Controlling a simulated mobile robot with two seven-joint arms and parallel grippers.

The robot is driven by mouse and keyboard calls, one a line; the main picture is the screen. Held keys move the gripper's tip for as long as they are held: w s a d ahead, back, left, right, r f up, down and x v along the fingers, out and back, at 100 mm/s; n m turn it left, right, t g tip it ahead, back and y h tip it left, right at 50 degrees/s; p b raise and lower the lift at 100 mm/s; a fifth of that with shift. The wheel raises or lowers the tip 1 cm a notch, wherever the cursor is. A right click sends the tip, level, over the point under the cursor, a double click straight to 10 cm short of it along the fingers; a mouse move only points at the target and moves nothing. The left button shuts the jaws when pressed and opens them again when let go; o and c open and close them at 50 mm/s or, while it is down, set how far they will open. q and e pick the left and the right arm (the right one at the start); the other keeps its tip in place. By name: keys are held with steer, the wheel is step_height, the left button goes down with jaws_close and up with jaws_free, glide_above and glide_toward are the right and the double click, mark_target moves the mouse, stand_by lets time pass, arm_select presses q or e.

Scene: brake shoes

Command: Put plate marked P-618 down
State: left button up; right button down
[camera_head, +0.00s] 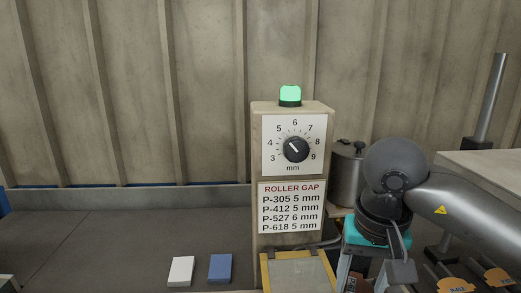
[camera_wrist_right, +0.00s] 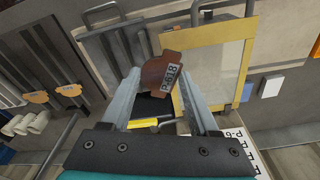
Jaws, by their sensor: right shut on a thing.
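The plate marked P-618 (camera_wrist_right: 160,74) is a brown piece with a white label that reads P-618 in the right wrist view. My right gripper (camera_wrist_right: 159,78) is shut on it and holds it between the two fingertips. My left gripper is in neither view.
White (camera_head: 180,271) and blue (camera_head: 220,268) blocks lie left. Orange-brown plates (camera_head: 462,286) stand right.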

steer(key=shift+s+a+f+n, duration=0.1)
steer(key=shift+s+n, duration=0.05)
steer(key=shift+n, duration=0.5)
steer(key=shift+s+a+f+n, duration=0.1)
steer(key=shift+s+n, duration=0.05)
steer(key=shift+n, duration=0.5)
